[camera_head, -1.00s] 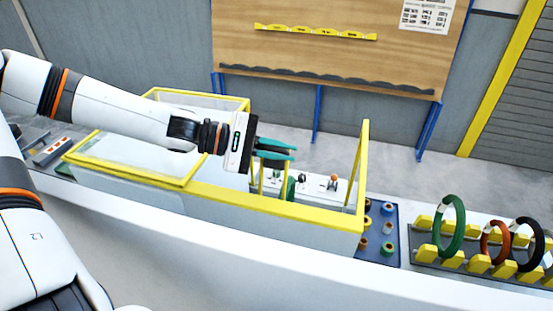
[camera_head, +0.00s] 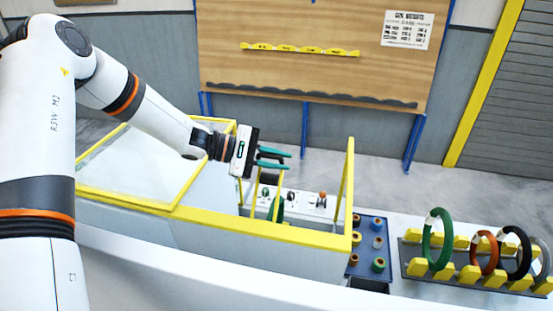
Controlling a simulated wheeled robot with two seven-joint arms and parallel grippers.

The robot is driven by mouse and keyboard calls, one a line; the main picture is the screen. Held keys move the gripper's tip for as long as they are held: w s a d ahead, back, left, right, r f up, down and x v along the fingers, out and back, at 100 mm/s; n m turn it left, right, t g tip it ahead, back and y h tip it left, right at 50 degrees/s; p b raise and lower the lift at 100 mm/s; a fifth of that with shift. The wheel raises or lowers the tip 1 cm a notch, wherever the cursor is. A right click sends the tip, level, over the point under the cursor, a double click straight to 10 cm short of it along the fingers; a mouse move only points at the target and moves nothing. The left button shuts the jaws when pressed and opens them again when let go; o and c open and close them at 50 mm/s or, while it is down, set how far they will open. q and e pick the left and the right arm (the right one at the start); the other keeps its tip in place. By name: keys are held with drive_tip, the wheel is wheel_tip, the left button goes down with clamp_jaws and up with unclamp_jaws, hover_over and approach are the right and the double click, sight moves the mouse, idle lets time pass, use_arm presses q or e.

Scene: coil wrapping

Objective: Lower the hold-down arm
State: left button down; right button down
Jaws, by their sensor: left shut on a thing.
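My left gripper (camera_head: 276,158) is above the yellow-framed guard (camera_head: 290,234), its two teal fingers pointing right. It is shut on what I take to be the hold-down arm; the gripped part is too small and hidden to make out. Thin yellow bars (camera_head: 277,192) stand just below the fingers. A dark green ring-like part (camera_head: 278,208) shows behind the guard. My right gripper is not in view.
A white panel with knobs (camera_head: 321,200) lies behind the guard. To the right are a blue tray (camera_head: 356,265) of small spools and a rack (camera_head: 413,236) holding a green coil (camera_head: 436,240), an orange coil (camera_head: 484,252) and a black coil (camera_head: 517,252). A wooden board (camera_head: 310,75) stands behind.

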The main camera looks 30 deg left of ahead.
use_arm(q)
drive_tip(key=shift+w+a+f, duration=0.1)
drive_tip(key=shift+w, duration=0.1)
idle(0.3)
drive_tip(key=c, duration=1.5)
unclamp_jaws()
drive_tip(key=shift+a, duration=0.1)
drive_tip(key=v, duration=1.1)
drive_tip(key=shift+s+a, duration=0.15)
drive_tip(key=shift+a, duration=0.25)
